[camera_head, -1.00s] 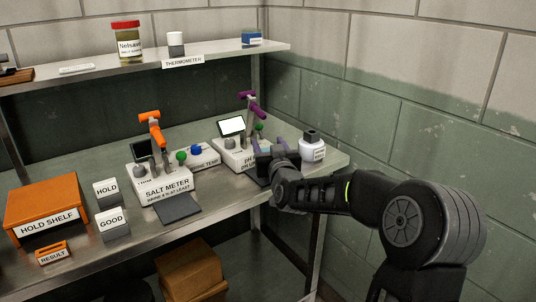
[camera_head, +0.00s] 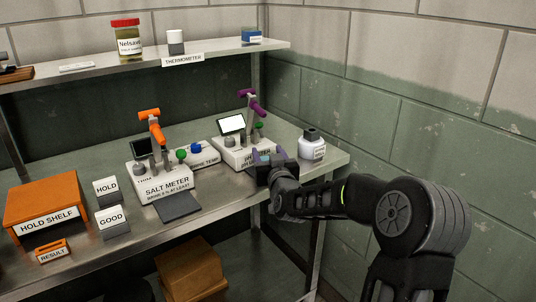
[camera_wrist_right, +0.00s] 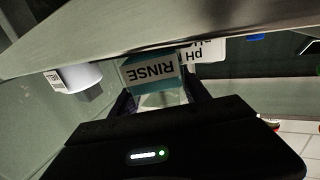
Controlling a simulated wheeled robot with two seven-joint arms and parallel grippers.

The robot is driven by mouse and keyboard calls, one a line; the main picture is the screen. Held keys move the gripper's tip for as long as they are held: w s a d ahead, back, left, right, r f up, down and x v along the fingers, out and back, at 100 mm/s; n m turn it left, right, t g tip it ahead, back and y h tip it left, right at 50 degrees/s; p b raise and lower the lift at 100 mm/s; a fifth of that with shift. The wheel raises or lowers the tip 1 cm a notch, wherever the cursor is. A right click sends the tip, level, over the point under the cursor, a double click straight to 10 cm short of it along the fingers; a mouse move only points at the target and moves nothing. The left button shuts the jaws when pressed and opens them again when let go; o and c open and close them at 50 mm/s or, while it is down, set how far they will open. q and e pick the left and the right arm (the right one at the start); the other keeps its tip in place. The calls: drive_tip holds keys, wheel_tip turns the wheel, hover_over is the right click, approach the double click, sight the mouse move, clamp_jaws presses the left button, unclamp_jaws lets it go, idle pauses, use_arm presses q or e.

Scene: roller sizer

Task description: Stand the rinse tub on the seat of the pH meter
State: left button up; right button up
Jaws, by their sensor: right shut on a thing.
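The rinse tub is a small teal and white box labelled RINSE; it sits between the fingers of my right gripper (camera_head: 267,158) and shows clearly in the right wrist view (camera_wrist_right: 151,72). My right gripper is shut on it, at the front of the pH meter (camera_head: 243,150). The pH meter is white, with a lit screen and a purple-handled arm; its label also shows in the wrist view (camera_wrist_right: 205,50). The gripper hides the meter's front and its seat, so I cannot tell whether the tub touches it. My left gripper is out of view.
A white bottle with a dark cap (camera_head: 312,145) stands close to the right of the gripper. The salt meter (camera_head: 165,184) with its orange handle is to the left. The upper shelf (camera_head: 215,51) runs above. Bench space between the two meters is narrow.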

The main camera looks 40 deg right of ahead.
drive_tip(key=o, duration=1.5)
drive_tip(key=shift+a+r+p, duration=0.1)
drive_tip(key=shift+r+p, duration=0.1)
drive_tip(key=shift+p, duration=0.1)
drive_tip(key=b+v, duration=0.1)
drive_tip(key=v, duration=1.1)
drive_tip(key=shift+f, duration=0.1)
